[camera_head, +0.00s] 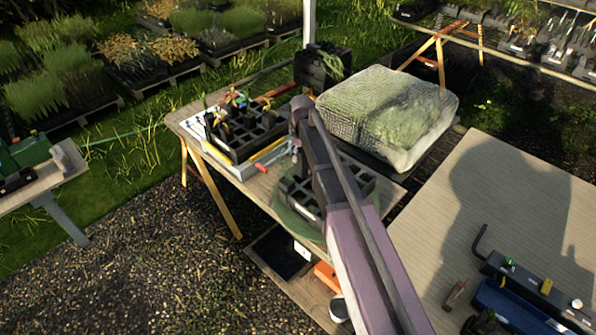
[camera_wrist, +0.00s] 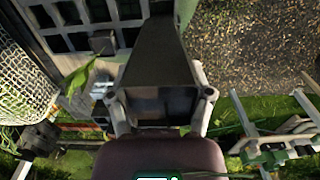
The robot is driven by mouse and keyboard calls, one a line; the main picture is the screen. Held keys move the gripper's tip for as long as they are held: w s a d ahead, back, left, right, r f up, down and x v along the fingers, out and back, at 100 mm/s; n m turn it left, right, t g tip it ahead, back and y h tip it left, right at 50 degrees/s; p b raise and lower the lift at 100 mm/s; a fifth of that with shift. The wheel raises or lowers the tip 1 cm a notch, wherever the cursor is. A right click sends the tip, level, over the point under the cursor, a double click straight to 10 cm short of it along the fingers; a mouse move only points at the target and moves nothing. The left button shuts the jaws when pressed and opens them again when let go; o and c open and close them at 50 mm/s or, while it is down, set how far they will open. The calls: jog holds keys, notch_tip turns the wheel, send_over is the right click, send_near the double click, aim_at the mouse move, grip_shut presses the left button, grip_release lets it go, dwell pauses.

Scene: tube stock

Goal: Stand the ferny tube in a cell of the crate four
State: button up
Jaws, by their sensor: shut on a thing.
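My gripper (camera_wrist: 163,103) is shut on a dark tapered tube (camera_wrist: 160,50), which fills the middle of the wrist view. No fern foliage shows on it there, so I cannot tell its plant. In the head view my arm hides the gripper and the held tube. One dark celled crate (camera_head: 298,206) sits on a round green stand, partly behind my arm. Another dark crate (camera_head: 246,150) holds several plants at the table's left. In the wrist view crate cells (camera_wrist: 90,12) lie at upper left. I cannot read which crate is four.
A big mesh-covered block (camera_head: 390,110) stands right of the crates. A dark box with greenery (camera_head: 322,66) stands at the back. A red-handled object (camera_head: 260,167) lies near the table's front. A broad leaf (camera_wrist: 82,73) shows left of the held tube. The right bench (camera_head: 500,190) has clear room.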

aim_at(300, 176)
jog(key=shift+f, duration=0.1)
jog(key=f+b, duration=0.8)
jog(key=shift+a, duration=0.2)
jog(key=shift+f+b, duration=0.25)
jog(key=shift+b, duration=0.1)
jog(key=shift+f+b, duration=0.9)
jog(key=shift+f, duration=0.05)
jog(key=shift+f+b, duration=0.65)
jog(key=shift+b, duration=0.05)
dwell(0.3)
jog(key=shift+f+b, duration=4.05)
jog(key=shift+f, duration=0.05)
jog(key=shift+s, duration=0.3)
jog(key=shift+o, duration=0.4)
jog(key=shift+f+b, duration=0.2)
jog(key=shift+b, duration=0.2)
